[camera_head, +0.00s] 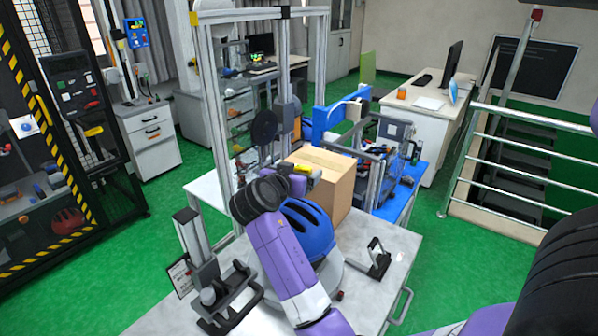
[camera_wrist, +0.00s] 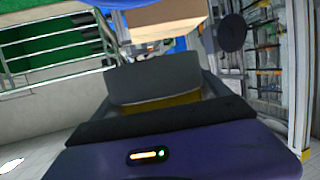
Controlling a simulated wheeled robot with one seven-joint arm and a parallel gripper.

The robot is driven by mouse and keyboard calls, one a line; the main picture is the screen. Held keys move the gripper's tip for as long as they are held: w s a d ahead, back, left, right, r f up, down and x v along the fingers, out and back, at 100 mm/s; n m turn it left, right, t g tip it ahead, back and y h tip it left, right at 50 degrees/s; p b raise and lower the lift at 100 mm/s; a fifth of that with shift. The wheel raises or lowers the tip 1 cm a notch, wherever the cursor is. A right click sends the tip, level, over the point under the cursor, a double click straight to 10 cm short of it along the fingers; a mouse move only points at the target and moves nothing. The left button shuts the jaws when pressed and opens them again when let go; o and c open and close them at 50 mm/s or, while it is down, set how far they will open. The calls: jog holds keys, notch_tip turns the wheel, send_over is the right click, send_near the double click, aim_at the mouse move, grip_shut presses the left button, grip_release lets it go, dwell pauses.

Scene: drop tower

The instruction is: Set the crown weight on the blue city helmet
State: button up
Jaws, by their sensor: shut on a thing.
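The blue city helmet (camera_head: 316,236) sits on a round grey base on the near bench, partly hidden behind my purple arm. My gripper (camera_head: 300,171) is above and behind the helmet's top, near the cardboard box, and apart from the helmet. It is shut on a yellow piece (camera_head: 303,168), mostly hidden. This may be the crown weight, but I cannot tell for sure. In the wrist view my gripper (camera_wrist: 160,95) shows dark jaws, with a little yellow between them.
The cardboard box (camera_head: 335,186) stands just behind the helmet. The metal tower frame (camera_head: 207,90), with a black disc (camera_head: 264,126), rises behind my gripper. A clamp stand (camera_head: 205,265) is left of the helmet, and a small black bracket (camera_head: 375,258) right of it.

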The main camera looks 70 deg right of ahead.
aim_at(298, 202)
jog(key=shift+f+b, duration=1.65)
jog(key=shift+f, duration=1.15)
jog(key=shift+a, duration=0.1)
jog(key=shift+f+b, duration=0.65)
jog(key=shift+b, duration=0.1)
jog(key=o, duration=1.8)
jog(key=shift+o, duration=0.5)
jog(key=shift+f, duration=0.2)
jog(key=b+v, duration=0.1)
jog(key=v, duration=0.7)
jog(key=shift+r+b, duration=0.15)
jog(key=shift+b, duration=0.25)
